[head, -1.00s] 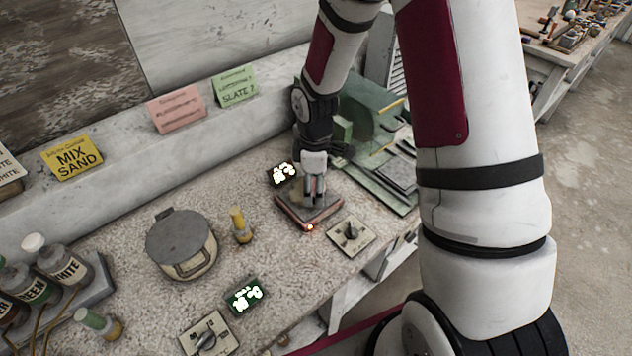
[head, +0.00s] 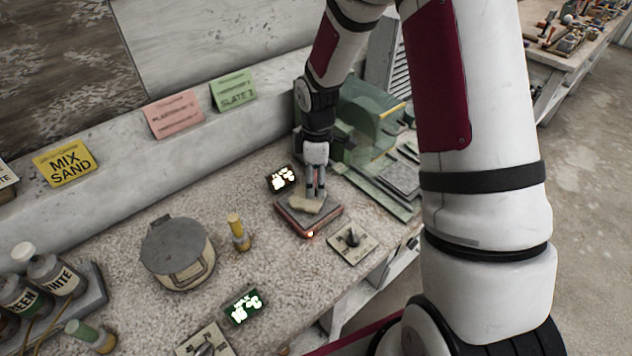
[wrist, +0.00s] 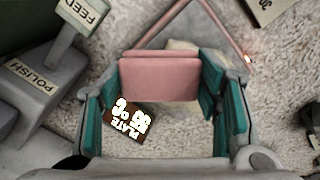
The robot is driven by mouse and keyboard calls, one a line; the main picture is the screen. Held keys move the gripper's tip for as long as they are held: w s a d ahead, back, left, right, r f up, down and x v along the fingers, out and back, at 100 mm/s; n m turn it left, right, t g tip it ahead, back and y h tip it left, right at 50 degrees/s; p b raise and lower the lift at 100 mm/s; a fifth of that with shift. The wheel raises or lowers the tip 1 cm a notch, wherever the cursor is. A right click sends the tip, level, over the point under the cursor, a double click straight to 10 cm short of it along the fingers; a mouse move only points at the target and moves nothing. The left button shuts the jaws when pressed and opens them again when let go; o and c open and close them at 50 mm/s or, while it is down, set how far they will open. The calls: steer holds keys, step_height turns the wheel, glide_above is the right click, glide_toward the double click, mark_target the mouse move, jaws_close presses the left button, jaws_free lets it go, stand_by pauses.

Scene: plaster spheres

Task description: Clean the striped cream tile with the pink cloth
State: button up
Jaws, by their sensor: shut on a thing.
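The pink cloth (wrist: 158,80) shows in the wrist view as a folded pink pad between the teal finger pads. My gripper (wrist: 163,95) is shut on it. In the head view my gripper (head: 317,190) points down over the back part of a dark, red-edged plate (head: 322,223). A cream piece, likely the tile (head: 304,207), lies on this plate just in front of the fingers. In the wrist view the cream tile (wrist: 183,45) is partly hidden behind the cloth, and I cannot make out its stripes. I cannot tell whether the cloth touches it.
A small display (head: 281,179) stands behind the plate, and a knob panel (head: 353,242) is to its right. An orange light glows at the plate's front corner. A yellow-topped bottle (head: 238,233) and lidded pot (head: 177,253) stand left. A green machine (head: 365,125) is close behind right.

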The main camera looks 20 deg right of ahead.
mark_target(316, 201)
steer(key=shift+s, duration=0.1)
steer(key=shift+s+a+p, duration=0.45)
steer(key=shift+s+p, duration=0.05)
steer(key=shift+s, duration=0.35)
steer(key=shift+s+a+f+p, duration=0.1)
steer(key=shift+s+a+p, duration=0.2)
steer(key=shift+s, duration=0.25)
steer(key=shift+s+a+f+p, duration=0.15)
steer(key=shift+s+a, duration=0.1)
steer(key=shift+s, duration=0.25)
steer(key=shift+w+d+r+b, duration=0.15)
steer(key=shift+w+d+b, duration=0.3)
steer(key=shift+w, duration=0.55)
steer(key=shift+w+d+r+b, duration=0.1)
steer(key=shift+w+d+b, duration=0.15)
steer(key=shift+w+d, duration=0.55)
steer(key=shift+w+a, duration=0.2)
steer(key=shift+a, duration=0.05)
steer(key=shift+s+a+r+p, duration=0.25)
steer(key=shift+s+r+p, duration=0.2)
steer(key=shift+s, duration=0.1)
steer(key=shift+s+a+r+p, duration=0.25)
steer(key=shift+s+r+p, duration=0.15)
steer(key=shift+s, duration=0.1)
steer(key=shift+f, duration=0.15)
